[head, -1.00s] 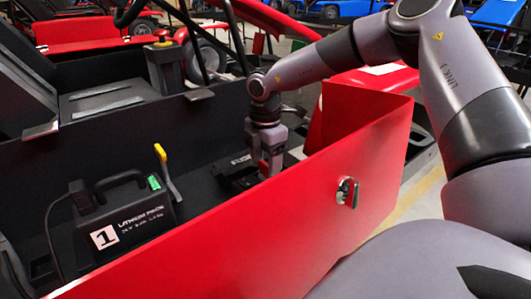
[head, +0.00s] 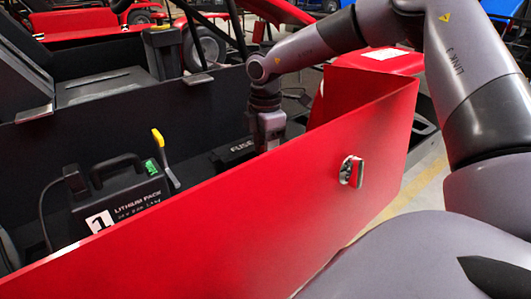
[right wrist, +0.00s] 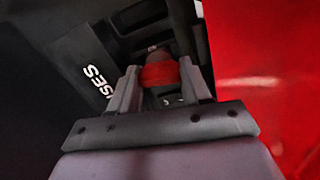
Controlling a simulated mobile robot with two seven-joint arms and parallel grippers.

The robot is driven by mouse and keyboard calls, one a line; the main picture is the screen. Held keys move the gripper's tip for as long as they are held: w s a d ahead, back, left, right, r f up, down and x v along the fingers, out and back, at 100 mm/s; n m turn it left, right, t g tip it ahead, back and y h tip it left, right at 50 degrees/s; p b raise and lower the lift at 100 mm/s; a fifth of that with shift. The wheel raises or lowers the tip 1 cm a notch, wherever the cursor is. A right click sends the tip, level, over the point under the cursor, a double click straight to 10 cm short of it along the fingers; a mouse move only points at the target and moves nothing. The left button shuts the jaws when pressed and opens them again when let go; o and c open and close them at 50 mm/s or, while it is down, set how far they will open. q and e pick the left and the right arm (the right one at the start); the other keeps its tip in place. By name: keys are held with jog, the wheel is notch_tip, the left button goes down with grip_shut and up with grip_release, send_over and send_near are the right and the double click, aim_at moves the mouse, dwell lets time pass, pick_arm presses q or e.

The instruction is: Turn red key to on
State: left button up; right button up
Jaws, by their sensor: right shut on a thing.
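The red key (right wrist: 158,74) shows as a red knob in the right wrist view, on a dark fitting beside the black fuse box (right wrist: 92,67). My right gripper (right wrist: 160,80) is shut on it, one grey finger on each side. In the head view my right gripper (head: 269,130) reaches down behind the red side panel (head: 240,215), next to the fuse box (head: 236,152). Its fingertips and the red key are hidden there by the panel. I cannot tell which way the key is turned. My left gripper is in neither view.
A metal latch (head: 351,171) sits on the panel's outer face. The panel's top edge lies close to my right gripper.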

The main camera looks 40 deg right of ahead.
jog(key=shift+m+b, duration=1.25)
jog(key=shift+m, duration=0.05)
jog(key=shift+m+b, duration=0.4)
jog(key=shift+m, duration=0.2)
